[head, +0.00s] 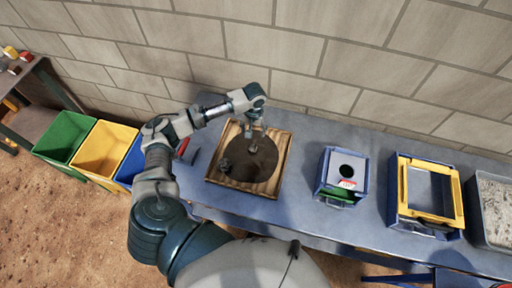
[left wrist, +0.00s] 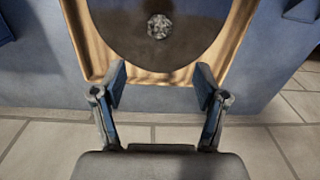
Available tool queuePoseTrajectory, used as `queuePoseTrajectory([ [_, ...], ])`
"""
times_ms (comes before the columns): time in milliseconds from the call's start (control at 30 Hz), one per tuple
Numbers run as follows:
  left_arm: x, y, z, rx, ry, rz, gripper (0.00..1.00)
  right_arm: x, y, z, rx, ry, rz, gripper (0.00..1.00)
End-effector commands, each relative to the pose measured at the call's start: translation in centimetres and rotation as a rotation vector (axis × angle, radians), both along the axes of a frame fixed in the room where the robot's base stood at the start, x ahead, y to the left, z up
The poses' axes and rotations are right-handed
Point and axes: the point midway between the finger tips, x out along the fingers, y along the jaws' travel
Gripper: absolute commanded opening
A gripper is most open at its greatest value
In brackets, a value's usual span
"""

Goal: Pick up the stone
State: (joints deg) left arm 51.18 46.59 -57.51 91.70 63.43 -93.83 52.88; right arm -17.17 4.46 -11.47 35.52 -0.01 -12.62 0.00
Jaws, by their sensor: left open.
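The stone (head: 225,165) is a small grey rough lump on a dark round plate (head: 268,168) inside a shallow wooden tray (head: 284,150). In the left wrist view the stone (left wrist: 159,26) lies near the top, roughly centred between the fingers but beyond their tips. My left gripper (head: 254,144) is above the wall-side part of the tray, to the right of the stone in the head view. Its fingers (left wrist: 160,88) are spread apart with nothing between them. It is apart from the stone. My right gripper is not in view.
The tray stands on a blue bench (head: 300,222) against a block wall (head: 300,50). To its right are a blue box with a round hole (head: 345,165), a yellow-framed box (head: 403,190) and a grey bin (head: 493,205). Coloured bins (head: 103,148) stand at left.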

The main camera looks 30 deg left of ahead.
Motion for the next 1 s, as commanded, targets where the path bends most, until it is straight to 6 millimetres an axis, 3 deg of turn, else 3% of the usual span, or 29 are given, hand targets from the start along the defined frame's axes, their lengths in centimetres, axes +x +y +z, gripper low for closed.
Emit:
queuePoseTrajectory([
  [100,-0.1,0.1,-3.0,0.000,0.004,-0.001,0.73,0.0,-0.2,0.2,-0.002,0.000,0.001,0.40],
  [300,0.0,0.3,-6.9,-0.001,0.002,-0.001,0.73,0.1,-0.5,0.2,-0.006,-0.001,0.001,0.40],
  [567,-0.3,0.2,-9.1,-0.001,0.002,-0.004,0.73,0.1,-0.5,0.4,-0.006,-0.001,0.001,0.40],
  [800,-0.6,0.1,-12.8,-0.001,0.002,-0.003,0.73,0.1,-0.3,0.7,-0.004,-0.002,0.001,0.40],
  [1000,-0.7,0.2,-13.5,-0.001,0.000,-0.003,0.73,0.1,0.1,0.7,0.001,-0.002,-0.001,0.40],
])
